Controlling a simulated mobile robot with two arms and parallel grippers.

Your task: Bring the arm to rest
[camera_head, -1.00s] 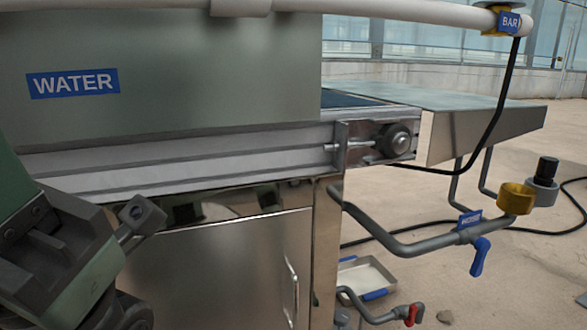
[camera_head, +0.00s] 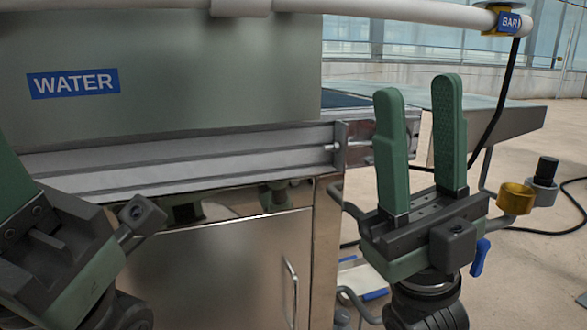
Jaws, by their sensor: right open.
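My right gripper (camera_head: 420,105) stands upright at the right of the head view, in front of the end of the seeder. Its two green fingers point up and are apart, with nothing between them. It hides much of the grey pipe with the blue-handled valve (camera_head: 479,258). My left gripper (camera_head: 30,190) shows only in part at the lower left edge, in front of the seeder frame. Its fingertips are cut off by the picture's edge, so I cannot tell how its jaws stand.
The seeder has a panel marked WATER (camera_head: 73,83), a metal rail (camera_head: 200,160) and a cabinet door (camera_head: 225,265). A white pipe (camera_head: 400,12) crosses the top. A brass fitting (camera_head: 515,198) and a black hose (camera_head: 545,230) are at the right. A tray (camera_head: 362,277) lies on the floor below.

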